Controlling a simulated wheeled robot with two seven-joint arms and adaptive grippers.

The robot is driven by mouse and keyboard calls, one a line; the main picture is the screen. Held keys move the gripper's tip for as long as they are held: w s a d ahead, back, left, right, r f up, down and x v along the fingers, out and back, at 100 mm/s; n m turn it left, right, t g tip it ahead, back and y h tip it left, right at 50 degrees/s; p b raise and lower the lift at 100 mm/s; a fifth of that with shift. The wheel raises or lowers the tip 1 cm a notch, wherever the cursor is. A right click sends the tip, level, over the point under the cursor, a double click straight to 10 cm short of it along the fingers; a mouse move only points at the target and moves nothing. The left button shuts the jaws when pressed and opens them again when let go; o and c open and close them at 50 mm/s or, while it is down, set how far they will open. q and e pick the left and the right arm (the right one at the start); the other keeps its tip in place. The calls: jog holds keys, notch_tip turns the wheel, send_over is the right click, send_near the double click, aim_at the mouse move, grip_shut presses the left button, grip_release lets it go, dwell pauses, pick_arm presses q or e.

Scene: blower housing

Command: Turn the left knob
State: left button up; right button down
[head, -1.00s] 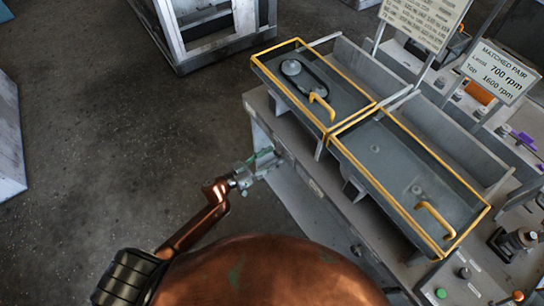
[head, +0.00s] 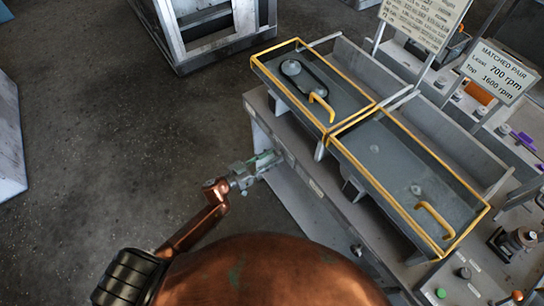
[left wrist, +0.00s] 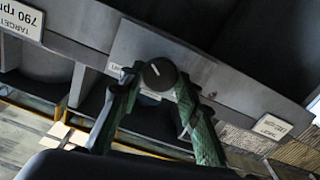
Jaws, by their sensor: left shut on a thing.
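The left knob (left wrist: 160,74) is a dark round knob with a white pointer line, on a grey panel on the front of the bench. In the left wrist view my left gripper (left wrist: 158,84) has its two green fingers on either side of the knob and is shut on it. The pointer line leans to the upper left in that view. In the head view my left gripper (head: 268,160) is at the bench's front face near its left end, and the knob is hidden there. My right gripper is not in view.
Two trays with yellow-edged clear covers, a left one (head: 262,70) and a right one (head: 405,222), stand on the bench (head: 312,186). Signs (head: 500,72) stand behind. A black knob (head: 357,250) is farther along the front. The floor (head: 90,120) at left is clear.

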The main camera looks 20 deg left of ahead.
pick_arm(q)
jog(key=m, duration=0.3)
jog(key=shift+p, duration=0.3)
jog(key=shift+m, duration=1.8)
jog(key=o, duration=1.2)
jog(key=shift+c, duration=0.2)
jog(key=v, duration=1.2)
